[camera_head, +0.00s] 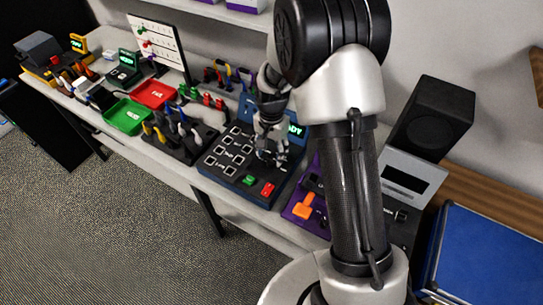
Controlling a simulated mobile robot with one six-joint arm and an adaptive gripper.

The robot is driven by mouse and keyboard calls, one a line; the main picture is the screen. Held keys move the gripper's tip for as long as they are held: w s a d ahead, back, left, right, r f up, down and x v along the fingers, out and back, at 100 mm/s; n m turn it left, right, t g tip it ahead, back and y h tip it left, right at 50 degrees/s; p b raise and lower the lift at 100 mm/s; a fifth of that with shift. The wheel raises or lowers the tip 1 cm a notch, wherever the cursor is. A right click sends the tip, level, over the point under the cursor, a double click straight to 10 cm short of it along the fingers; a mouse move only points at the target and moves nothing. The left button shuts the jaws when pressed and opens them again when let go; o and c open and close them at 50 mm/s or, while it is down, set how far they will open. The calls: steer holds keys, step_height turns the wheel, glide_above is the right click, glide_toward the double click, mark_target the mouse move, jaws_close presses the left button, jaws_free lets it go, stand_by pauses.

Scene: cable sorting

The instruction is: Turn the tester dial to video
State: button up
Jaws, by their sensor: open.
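The tester (222,178) is a dark blue box on the table with several white-framed ports on its left part. It has a green button (249,180) and a red button (267,189) at its front edge. A lit screen (296,130) with cyan letters shows at its back, partly hidden by my arm. My gripper (270,156) points down over the right part of the tester, with its fingers open. I cannot make out the dial; the gripper covers that part of the panel. I cannot tell whether the fingers touch anything.
Left of the tester stand a dark rack (180,145) of cable plugs, a green tray (127,116) and a red tray (153,94). To its right is a purple unit with an orange lever (303,206). A black speaker (432,118) stands behind my arm.

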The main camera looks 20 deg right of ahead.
step_height(320, 180, up, 8)
steer(key=shift+r, duration=0.2)
stand_by(0.4)
step_height(320, 180, up, 7)
steer(key=n+t, duration=0.1)
steer(key=n, duration=0.1)
glide_above(272, 158)
steer(key=s, duration=0.4)
steer(key=s+r+n+t+b, duration=0.1)
steer(key=s+r+n, duration=0.2)
steer(key=s+r, duration=0.45)
steer(key=s+r+n+t, duration=0.1)
steer(key=s+n, duration=0.3)
steer(key=s, duration=1)
steer(key=shift+s+t+b, duration=0.3)
steer(key=shift+t+b, duration=0.1)
steer(key=shift+t, duration=0.4)
